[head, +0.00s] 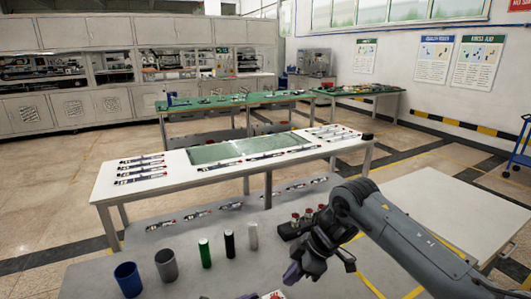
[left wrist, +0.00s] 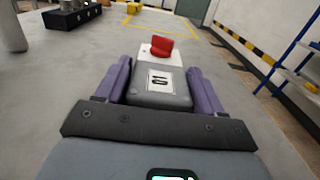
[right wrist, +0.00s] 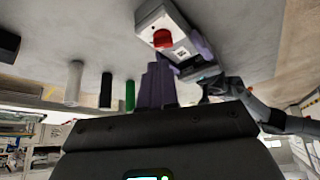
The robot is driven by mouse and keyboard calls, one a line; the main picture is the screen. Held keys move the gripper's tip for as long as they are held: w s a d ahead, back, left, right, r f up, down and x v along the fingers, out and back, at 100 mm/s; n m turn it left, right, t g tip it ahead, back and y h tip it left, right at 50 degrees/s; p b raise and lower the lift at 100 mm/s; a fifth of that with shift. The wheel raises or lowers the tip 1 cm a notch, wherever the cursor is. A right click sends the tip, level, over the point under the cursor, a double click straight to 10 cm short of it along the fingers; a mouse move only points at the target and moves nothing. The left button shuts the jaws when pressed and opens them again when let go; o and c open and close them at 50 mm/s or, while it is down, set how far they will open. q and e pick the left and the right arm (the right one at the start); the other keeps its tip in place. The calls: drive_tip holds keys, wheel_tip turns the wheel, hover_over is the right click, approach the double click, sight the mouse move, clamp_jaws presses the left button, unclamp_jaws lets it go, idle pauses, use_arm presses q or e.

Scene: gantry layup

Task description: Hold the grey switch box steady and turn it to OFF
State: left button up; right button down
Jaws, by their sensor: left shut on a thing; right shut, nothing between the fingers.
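The switch box is a grey block with a white front section and a red knob. In the left wrist view the box (left wrist: 160,97) lies between the purple fingers of my left gripper (left wrist: 163,80), which is shut on it. The red knob (left wrist: 162,46) sits at its far end; I cannot read its setting. In the right wrist view the box (right wrist: 152,20) is upper centre. My right gripper (right wrist: 158,82) is shut and empty, its tips just short of the box and apart from the knob. In the head view my right gripper (head: 293,272) is above the bench; the box is mostly cut off by the bottom edge.
On the bench stand a blue cup (head: 128,280), a grey cup (head: 166,265), and green (head: 205,254), black (head: 229,244) and pale (head: 252,237) cylinders. A black rack (head: 290,230) with red-topped pieces stands behind my right gripper. Bench surface around the box looks clear.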

sight(281, 298)
drive_tip(key=shift+s+d+f, duration=0.1)
drive_tip(key=shift+s+f, duration=0.15)
drive_tip(key=shift+f, duration=0.75)
drive_tip(key=shift+s+f, duration=0.25)
drive_tip(key=shift+f, duration=0.75)
drive_tip(key=shift+s+d+f, duration=0.1)
drive_tip(key=shift+s+f, duration=0.15)
drive_tip(key=shift+f, duration=0.75)
drive_tip(key=shift+a, duration=0.1)
drive_tip(key=shift+w+a, duration=0.2)
drive_tip(key=shift+a, duration=0.35)
drive_tip(key=shift+w, duration=0.55)
drive_tip(key=shift+d+r, duration=0.1)
drive_tip(key=shift+d, duration=0.35)
wheel_tip(281, 298, up, 6)
drive_tip(key=shift+f, duration=0.1)
idle(0.6)
